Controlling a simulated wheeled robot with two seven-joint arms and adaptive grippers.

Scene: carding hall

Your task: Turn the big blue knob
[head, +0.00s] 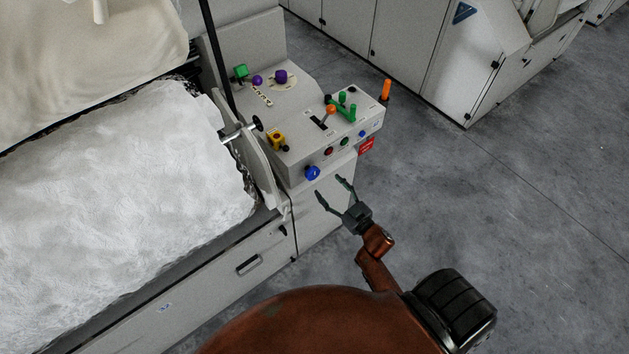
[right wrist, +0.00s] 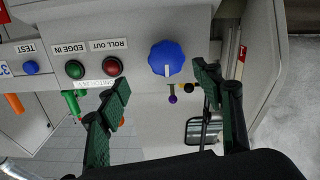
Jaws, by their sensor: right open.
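The big blue knob (head: 312,173) sits on the front face of the grey control box, at its lower left corner. In the right wrist view the knob (right wrist: 167,58) is lobed, with a white mark pointing down in the picture. My right gripper (head: 329,186) is open and empty, just in front of the knob. In the right wrist view its fingertips (right wrist: 162,78) stand to either side of the knob, nearer the camera; no contact shows. My left gripper is not in view.
On the same face are a red button (right wrist: 112,67), a green button (right wrist: 75,69) and a small blue button (right wrist: 31,67). Green levers (head: 343,108) and a yellow block (head: 277,140) stand on top. White fleece (head: 120,190) lies left. The floor at right (head: 520,230) is clear.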

